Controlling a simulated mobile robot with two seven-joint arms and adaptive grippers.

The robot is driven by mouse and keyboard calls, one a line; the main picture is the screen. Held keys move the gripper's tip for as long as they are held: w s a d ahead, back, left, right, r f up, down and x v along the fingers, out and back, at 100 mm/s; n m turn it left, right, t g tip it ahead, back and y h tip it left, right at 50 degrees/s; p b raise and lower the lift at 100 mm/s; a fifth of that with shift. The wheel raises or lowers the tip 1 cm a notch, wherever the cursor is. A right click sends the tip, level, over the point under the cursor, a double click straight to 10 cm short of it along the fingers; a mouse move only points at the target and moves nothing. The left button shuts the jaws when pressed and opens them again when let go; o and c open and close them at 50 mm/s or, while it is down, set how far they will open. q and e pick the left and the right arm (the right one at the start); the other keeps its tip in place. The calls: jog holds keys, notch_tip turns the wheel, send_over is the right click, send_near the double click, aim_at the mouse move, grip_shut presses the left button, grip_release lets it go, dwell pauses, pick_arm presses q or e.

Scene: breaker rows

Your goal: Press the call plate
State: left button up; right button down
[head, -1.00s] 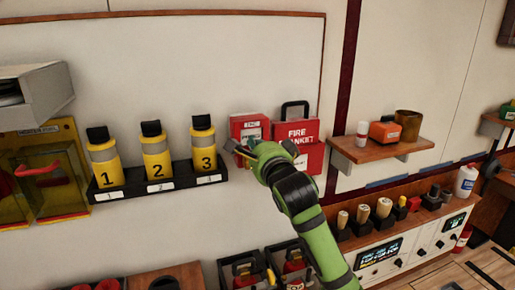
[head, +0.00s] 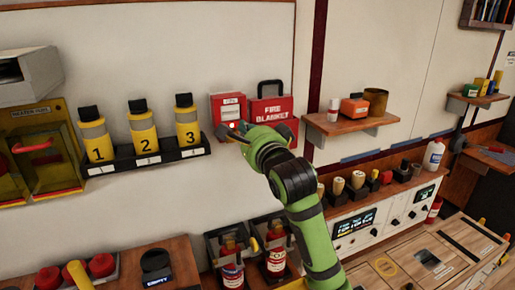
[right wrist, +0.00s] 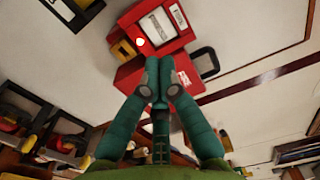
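A red wall box (head: 228,105) with a white label hangs left of the fire blanket case. It looks like the call plate, but its lettering is too small to read. A bright white spot shows low on its face; the box also fills the top of the right wrist view (right wrist: 152,24). My right gripper (head: 233,131) is at the lower edge of this box. In the right wrist view my right gripper (right wrist: 159,62) has its fingertips together, empty, just below the box; I cannot tell whether they touch it. My left gripper is not in view.
The red fire blanket case (head: 272,108) hangs close on the right. A black rack (head: 150,158) of numbered yellow bottles is on the left. A wooden shelf (head: 350,126) juts out at right. Red extinguishers (head: 276,262) stand below. The wall above is bare.

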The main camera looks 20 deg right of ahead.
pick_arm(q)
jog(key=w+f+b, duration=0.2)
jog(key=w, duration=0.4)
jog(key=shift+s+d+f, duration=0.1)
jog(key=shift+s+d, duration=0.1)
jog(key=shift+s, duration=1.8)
pick_arm(e)
jog(key=shift+s+d+f, duration=0.1)
jog(key=shift+s+f, duration=0.1)
jog(key=shift+s, duration=0.4)
jog(key=shift+s+d+f, duration=0.15)
jog(key=shift+s+f, duration=0.1)
jog(key=shift+s, duration=0.4)
jog(key=shift+s+d+f, duration=0.1)
jog(key=shift+s+f, duration=0.1)
jog(key=shift+s, duration=0.4)
